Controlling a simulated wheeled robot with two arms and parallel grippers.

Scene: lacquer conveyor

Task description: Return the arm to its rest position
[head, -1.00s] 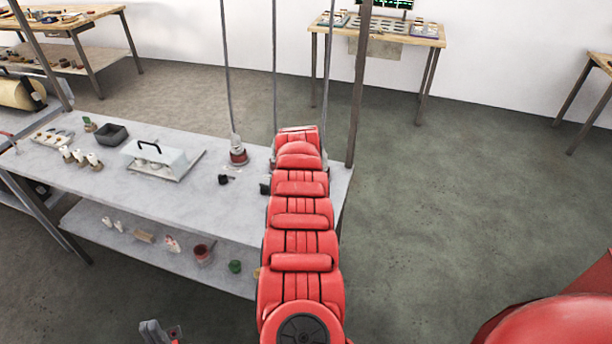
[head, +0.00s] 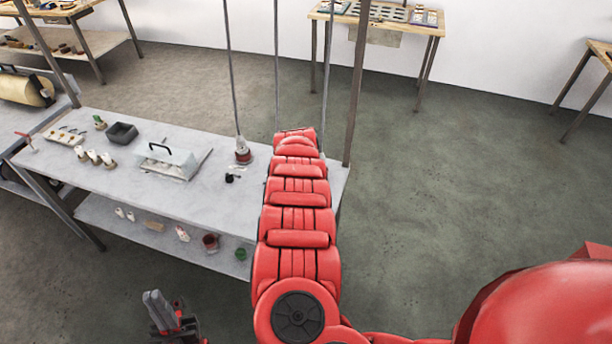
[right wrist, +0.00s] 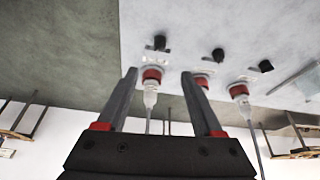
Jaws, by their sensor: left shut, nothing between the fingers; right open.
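My right arm (head: 297,220), red and segmented, reaches forward over the right end of the grey table. Its gripper is hidden behind the arm in the head view. In the right wrist view my right gripper (right wrist: 160,85) is open, its two dark fingers apart. A hanging fitting with a red band (right wrist: 151,80) shows between the fingers, and nothing is seen gripped. My left gripper (head: 163,308) is at the bottom left of the head view, in front of the table. Its grey fingers are together and empty.
The grey table (head: 225,205) bears a lidded box (head: 168,160), a dark tray (head: 121,133) and small white items. The floor at right is clear.

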